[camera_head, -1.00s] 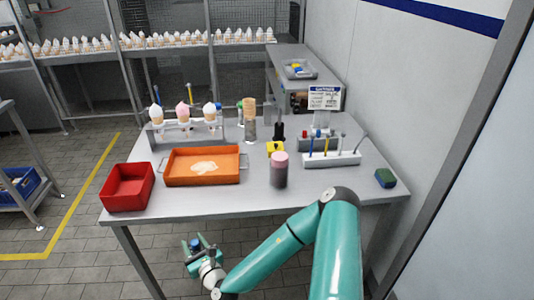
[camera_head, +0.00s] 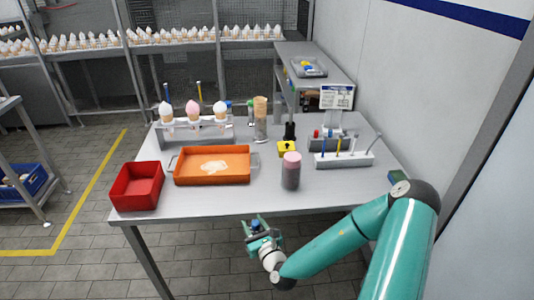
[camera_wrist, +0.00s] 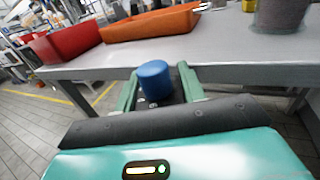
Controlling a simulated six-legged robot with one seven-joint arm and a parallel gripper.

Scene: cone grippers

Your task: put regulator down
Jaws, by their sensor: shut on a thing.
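My gripper (camera_head: 256,229) is just off the front edge of the table (camera_head: 215,203), in the head view. It is shut on the regulator (camera_wrist: 155,81), which shows in the wrist view as a blue round knob between the green fingers. Its lower part is hidden by the gripper. The regulator is hard to make out in the head view. The tabletop lies beyond the gripper, and nothing shows beneath the regulator to carry it.
On the table are a red bin (camera_head: 137,187), an orange tray (camera_head: 212,166), a pink-topped dark jar (camera_head: 291,171), a cone rack (camera_head: 193,131), a yellow piece (camera_head: 286,148) and a tube rack (camera_head: 344,160). The front strip before the orange tray is bare.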

